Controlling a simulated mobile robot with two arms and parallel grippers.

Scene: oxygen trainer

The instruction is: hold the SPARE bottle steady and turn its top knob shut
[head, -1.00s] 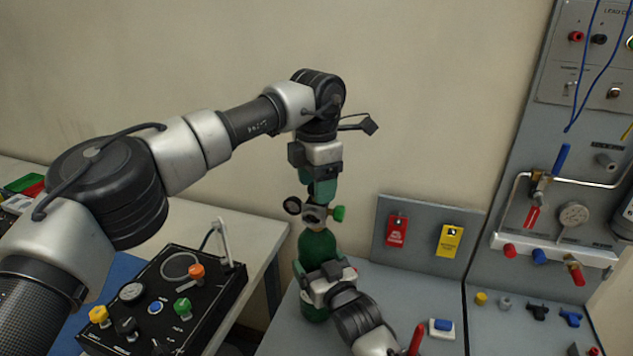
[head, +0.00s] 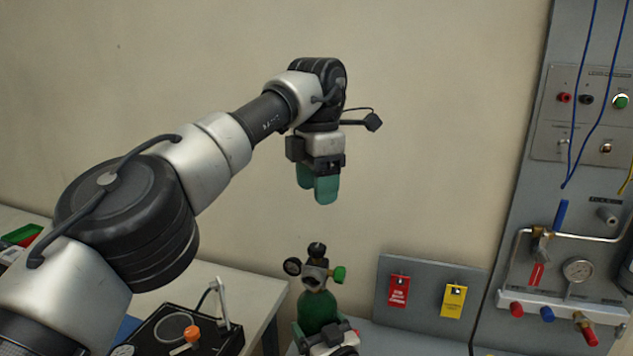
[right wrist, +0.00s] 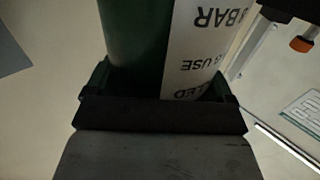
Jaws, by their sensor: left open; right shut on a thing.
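The green bottle (head: 316,308) stands upright at the lower middle of the head view. Its top carries a metal valve body with a black top knob (head: 317,249), a small gauge (head: 292,267) and a green side knob (head: 339,274). My left gripper (head: 318,190) is open and empty, pointing down above the top knob with a clear gap. My right gripper (head: 327,336) is shut on the bottle's body low down. The right wrist view shows the green bottle (right wrist: 138,40) with a white label, partly readable as "BAR" and "USE"; the word SPARE is not visible.
A red tag (head: 398,290) and a yellow tag (head: 453,300) hang on a grey board behind right. A wall panel with a gauge (head: 578,271) and blue cables stands at far right. A black control box (head: 180,335) sits at lower left.

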